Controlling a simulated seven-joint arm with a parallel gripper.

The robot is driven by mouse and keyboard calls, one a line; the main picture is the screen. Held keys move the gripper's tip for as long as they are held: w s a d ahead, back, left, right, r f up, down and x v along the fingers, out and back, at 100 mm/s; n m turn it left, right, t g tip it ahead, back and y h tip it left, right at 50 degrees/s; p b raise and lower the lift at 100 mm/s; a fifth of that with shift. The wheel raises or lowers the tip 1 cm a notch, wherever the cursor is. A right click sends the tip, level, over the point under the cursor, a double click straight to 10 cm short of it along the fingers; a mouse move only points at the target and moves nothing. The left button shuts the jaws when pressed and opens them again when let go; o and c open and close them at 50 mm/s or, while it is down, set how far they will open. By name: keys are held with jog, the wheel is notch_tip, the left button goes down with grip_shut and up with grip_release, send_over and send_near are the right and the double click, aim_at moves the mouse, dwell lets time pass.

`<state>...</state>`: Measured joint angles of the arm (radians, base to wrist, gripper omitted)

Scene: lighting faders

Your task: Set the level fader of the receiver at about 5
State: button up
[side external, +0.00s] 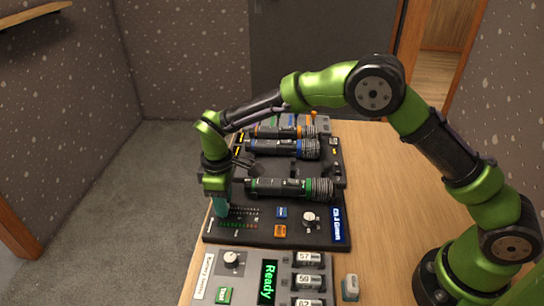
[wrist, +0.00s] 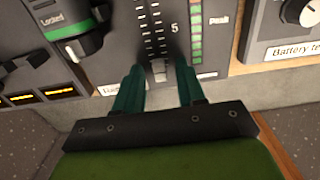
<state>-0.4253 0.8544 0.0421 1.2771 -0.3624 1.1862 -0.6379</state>
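The receiver (side external: 300,235) is a dark panel on the table, carrying a handheld microphone-like device with a green band. In the wrist view, its level fader (wrist: 159,70) is a small light-grey cap at the near end of a slot between tick marks. The printed 5 stands farther up the scale, beyond the cap. My gripper (wrist: 159,72) has teal fingers, one on each side of the cap, with gaps visible, so it is open around it. In the side view, my gripper (side external: 221,204) points down at the receiver's left part and hides the fader.
A green level meter (wrist: 196,35) marked Peak runs beside the scale. A battery tester (side external: 232,260) with a knob and a green Ready display stands nearer the camera. More handheld devices (side external: 283,148) lie behind. The table's right side is mostly clear.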

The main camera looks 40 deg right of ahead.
aim_at(241, 211)
grip_shut()
jog(key=shift+s+d+r, duration=0.1)
jog(key=shift+s+d, duration=1.35)
grip_release()
